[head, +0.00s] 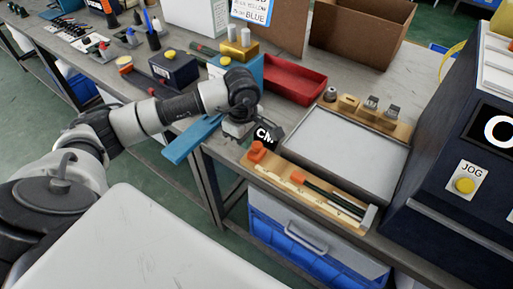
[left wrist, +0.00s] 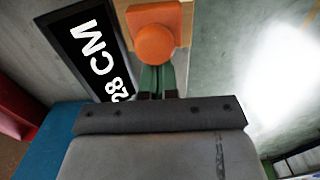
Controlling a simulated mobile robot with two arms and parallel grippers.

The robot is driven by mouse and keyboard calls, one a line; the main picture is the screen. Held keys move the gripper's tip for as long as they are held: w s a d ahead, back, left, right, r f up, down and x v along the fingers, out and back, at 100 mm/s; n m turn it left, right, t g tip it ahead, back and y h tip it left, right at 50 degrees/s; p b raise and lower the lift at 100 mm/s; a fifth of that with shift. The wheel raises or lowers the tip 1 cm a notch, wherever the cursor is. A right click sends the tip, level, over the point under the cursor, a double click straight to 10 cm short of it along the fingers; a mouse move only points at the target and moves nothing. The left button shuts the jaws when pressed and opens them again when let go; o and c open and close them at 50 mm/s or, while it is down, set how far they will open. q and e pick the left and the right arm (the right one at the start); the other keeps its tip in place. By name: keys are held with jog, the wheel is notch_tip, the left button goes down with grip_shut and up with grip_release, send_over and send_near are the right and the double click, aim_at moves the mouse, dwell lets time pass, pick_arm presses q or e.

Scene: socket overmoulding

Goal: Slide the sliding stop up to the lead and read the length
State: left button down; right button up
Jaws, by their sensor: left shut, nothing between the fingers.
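The orange sliding stop with its round knob (head: 257,151) sits at the left end of a wooden measuring board (head: 277,171). In the left wrist view the stop (left wrist: 155,42) is just beyond my fingertips. My left gripper (head: 243,133) is shut and empty beside the stop; I cannot tell whether they touch. The dark lead (head: 333,195) lies along the board to the right, with an orange end (head: 298,177) nearest the stop and a clear gap between. A black display (head: 266,134) is partly hidden by my gripper; the left wrist view shows "28 CM" on it (left wrist: 92,52), possibly cut off.
A grey tray (head: 345,145) lies behind the board, with a wooden rack of parts (head: 365,112) beyond. A red bin (head: 290,82) and a blue fixture (head: 194,138) are near my left arm. A dark machine with a JOG button (head: 464,185) stands at right.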

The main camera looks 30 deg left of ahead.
aim_at(256, 143)
pick_arm(q)
jog(key=shift+d, duration=0.1)
jog(key=shift+s+d, duration=0.1)
jog(key=shift+d, duration=1.65)
jog(key=shift+s+d, duration=0.15)
jog(key=shift+d, duration=1.25)
jog(key=shift+s+d, duration=0.1)
jog(key=shift+d, duration=1.3)
jog(key=shift+a, duration=0.1)
jog(key=shift+a+b, duration=0.25)
jog(key=shift+b, duration=0.05)
jog(key=shift+a, duration=0.35)
notch_tip(256, 143, up, 7)
jog(key=p, duration=0.3)
jog(key=shift+p, duration=0.3)
